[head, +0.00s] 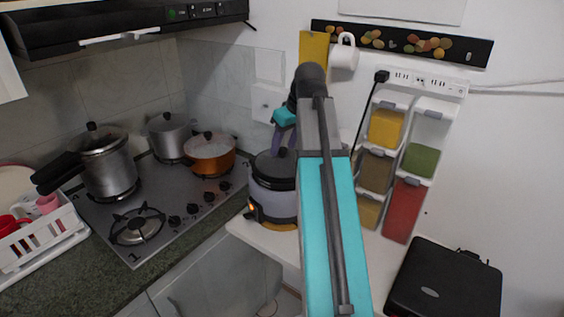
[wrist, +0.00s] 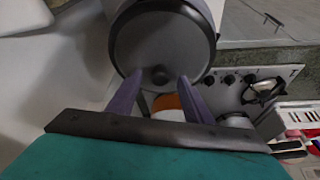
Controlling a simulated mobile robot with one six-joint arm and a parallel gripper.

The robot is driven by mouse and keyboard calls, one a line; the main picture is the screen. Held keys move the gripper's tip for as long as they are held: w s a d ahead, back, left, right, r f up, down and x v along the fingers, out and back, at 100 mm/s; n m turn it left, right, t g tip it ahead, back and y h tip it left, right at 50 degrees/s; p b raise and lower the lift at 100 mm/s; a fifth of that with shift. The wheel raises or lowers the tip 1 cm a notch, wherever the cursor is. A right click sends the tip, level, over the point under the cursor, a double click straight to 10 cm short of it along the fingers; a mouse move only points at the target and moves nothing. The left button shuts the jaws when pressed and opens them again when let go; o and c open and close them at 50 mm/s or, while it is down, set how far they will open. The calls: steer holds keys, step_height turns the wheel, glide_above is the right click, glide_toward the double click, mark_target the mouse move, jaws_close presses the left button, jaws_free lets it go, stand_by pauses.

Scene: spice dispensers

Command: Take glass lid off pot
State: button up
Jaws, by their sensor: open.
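An orange pot (head: 210,160) with a pale, glass-looking lid (head: 209,144) and a small dark knob sits on the stove. In the wrist view, part of the orange pot (wrist: 166,101) shows between my fingers. A grey electric cooker (head: 272,203) with a round dark lid (head: 272,168) stands on the white counter. In the wrist view this dark lid (wrist: 160,40) has a round knob (wrist: 159,75). My gripper (wrist: 160,78) is open and empty, with its purple fingertips on either side of that knob in the picture. I cannot tell whether they touch it. My arm hides the cooker's right side.
A tall steel pot (head: 108,170) and a grey pot (head: 172,137) stand on the stove (head: 180,190). A white dish rack (head: 45,240) is at the left. Spice dispensers (head: 385,130) hang on the right wall. A black appliance (head: 445,280) sits at the lower right.

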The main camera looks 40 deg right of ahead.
steer(key=shift+w+f, duration=0.15)
steer(key=shift+f, duration=0.15)
stand_by(0.4)
jaws_close()
